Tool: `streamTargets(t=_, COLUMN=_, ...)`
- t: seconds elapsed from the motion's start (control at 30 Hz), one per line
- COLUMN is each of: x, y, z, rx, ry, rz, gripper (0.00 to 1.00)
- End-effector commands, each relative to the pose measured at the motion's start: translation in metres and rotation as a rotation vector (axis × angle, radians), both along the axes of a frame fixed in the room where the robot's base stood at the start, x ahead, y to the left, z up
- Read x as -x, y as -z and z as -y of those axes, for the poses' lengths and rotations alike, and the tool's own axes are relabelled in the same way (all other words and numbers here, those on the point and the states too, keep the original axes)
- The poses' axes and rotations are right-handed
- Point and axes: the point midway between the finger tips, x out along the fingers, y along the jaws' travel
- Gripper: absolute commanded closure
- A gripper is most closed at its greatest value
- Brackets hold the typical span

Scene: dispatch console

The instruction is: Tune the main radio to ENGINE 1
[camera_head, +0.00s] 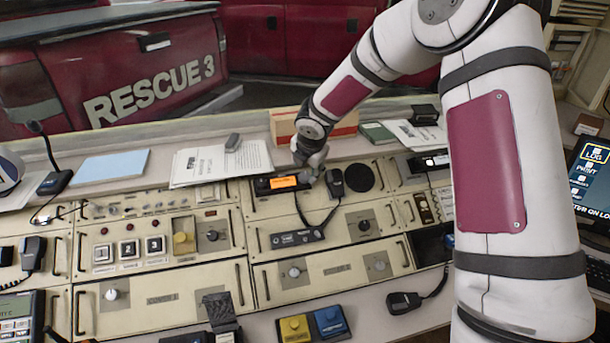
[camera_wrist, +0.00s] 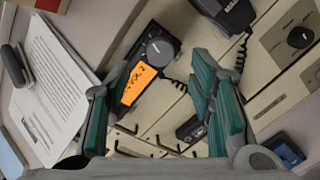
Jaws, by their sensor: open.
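The main radio is a black unit with a lit orange display (camera_head: 283,183), set in the upper part of the console. In the wrist view its orange display (camera_wrist: 138,84) and round black knob (camera_wrist: 160,50) show; the lettering is too small to read. My gripper (camera_head: 312,174) is over the right end of the radio and hides the knob in the head view. In the wrist view my gripper (camera_wrist: 164,68) is open, with the knob between and a little beyond its green-padded fingertips. I cannot tell whether a finger touches the radio.
A handset (camera_head: 335,183) with a coiled cord hangs just right of the radio, beside a round speaker (camera_head: 359,178). Papers (camera_head: 210,164) with a grey object on top lie to the left. A second black radio (camera_head: 298,237) sits lower. Switches, knobs and metal handles fill the console.

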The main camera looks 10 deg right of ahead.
Motion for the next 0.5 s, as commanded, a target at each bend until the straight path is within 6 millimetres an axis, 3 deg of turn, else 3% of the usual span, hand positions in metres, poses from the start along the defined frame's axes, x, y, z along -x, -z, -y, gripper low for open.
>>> streamTargets(t=0.2, x=-0.018, y=0.031, z=0.001, rx=0.000, ry=-0.001, rz=-0.002, gripper=0.51)
streamTargets(t=0.5, x=-0.028, y=0.046, z=0.003, rx=0.000, ry=0.000, rz=0.000, gripper=0.51)
